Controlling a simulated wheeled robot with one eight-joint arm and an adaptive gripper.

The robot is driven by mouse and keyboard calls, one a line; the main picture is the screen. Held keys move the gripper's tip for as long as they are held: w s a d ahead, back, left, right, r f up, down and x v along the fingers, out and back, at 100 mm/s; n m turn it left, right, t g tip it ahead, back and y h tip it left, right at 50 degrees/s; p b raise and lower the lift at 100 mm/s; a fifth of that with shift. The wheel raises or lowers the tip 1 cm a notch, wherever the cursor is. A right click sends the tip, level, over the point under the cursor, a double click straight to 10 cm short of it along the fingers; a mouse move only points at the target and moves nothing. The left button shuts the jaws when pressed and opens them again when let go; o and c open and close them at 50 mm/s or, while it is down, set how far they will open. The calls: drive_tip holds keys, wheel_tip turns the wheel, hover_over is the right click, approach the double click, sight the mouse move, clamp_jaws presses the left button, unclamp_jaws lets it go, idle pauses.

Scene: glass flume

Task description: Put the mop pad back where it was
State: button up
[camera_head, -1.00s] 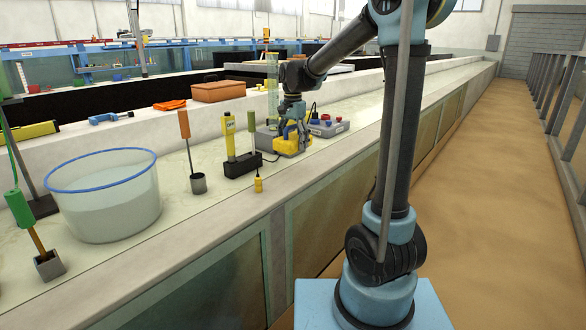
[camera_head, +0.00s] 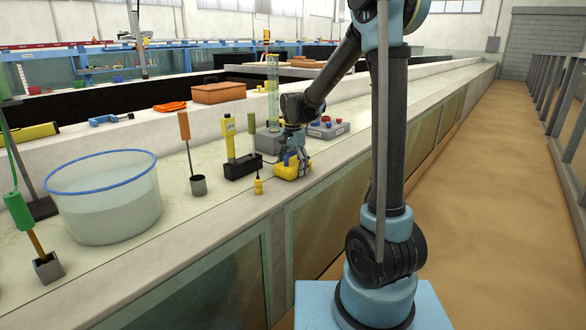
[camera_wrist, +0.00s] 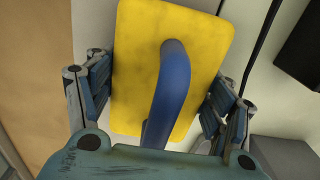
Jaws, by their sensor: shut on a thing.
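The mop pad is a yellow block with a curved blue handle, seen in the head view (camera_head: 293,170) low over the pale ledge near its front edge. In the wrist view the yellow pad (camera_wrist: 210,50) fills the middle, with its handle (camera_wrist: 168,90) running back towards my gripper. My gripper (camera_head: 294,153) is shut on the mop pad from above. In the wrist view its fingers stand at both sides of the pad. I cannot tell whether the pad touches the ledge.
Behind are a black block (camera_head: 243,166) with a yellow meter, and a grey control box (camera_head: 330,128). A clear tub (camera_head: 105,200) stands farther left. The ledge right of the pad is clear.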

drive_tip(key=o, duration=1.7)
drive_tip(key=shift+f, duration=0.1)
drive_tip(key=shift+c, duration=0.2)
